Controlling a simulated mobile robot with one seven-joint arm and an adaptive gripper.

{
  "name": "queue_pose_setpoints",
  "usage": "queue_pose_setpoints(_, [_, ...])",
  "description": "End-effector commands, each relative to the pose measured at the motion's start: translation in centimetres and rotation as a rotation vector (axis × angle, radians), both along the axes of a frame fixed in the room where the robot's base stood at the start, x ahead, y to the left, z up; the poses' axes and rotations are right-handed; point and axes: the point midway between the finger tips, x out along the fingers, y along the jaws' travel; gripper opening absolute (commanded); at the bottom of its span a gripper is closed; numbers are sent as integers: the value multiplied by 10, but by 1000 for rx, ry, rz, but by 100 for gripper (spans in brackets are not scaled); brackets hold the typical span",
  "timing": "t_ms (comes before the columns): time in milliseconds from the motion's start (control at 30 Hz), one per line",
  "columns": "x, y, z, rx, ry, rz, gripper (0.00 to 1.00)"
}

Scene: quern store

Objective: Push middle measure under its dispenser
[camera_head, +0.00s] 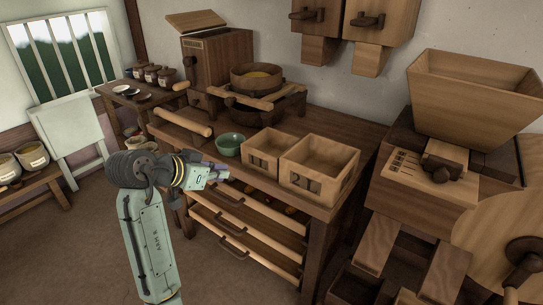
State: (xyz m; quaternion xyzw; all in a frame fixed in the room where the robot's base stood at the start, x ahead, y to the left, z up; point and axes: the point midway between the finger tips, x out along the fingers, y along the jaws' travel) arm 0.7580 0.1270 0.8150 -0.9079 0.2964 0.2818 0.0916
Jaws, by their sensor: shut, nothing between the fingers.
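Two open square wooden measures stand side by side on the wooden counter (345,133). The smaller measure (259,162) is on the left and the larger measure (308,184) is on the right, both with dark marks on their fronts. I cannot tell which is the middle one. Two wooden dispensers with dark handles hang on the wall above and behind: a left dispenser (306,28) and a right dispenser (394,32). Their tops are cut off. My gripper (222,174) is shut and empty at the counter's front edge, left of the smaller measure, apparently apart from it.
A green bowl (229,146) sits just left of the smaller measure. Behind it stands a quern (258,78) on a wooden frame. A large mill with a hopper (465,100) stands to the right. Drawers with handles (235,246) are below the counter.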

Motion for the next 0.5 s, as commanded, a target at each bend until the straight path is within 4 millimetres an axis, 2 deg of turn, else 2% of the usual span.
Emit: queue_pose_setpoints(500, [27,-19,-36,0,-1,2,0])
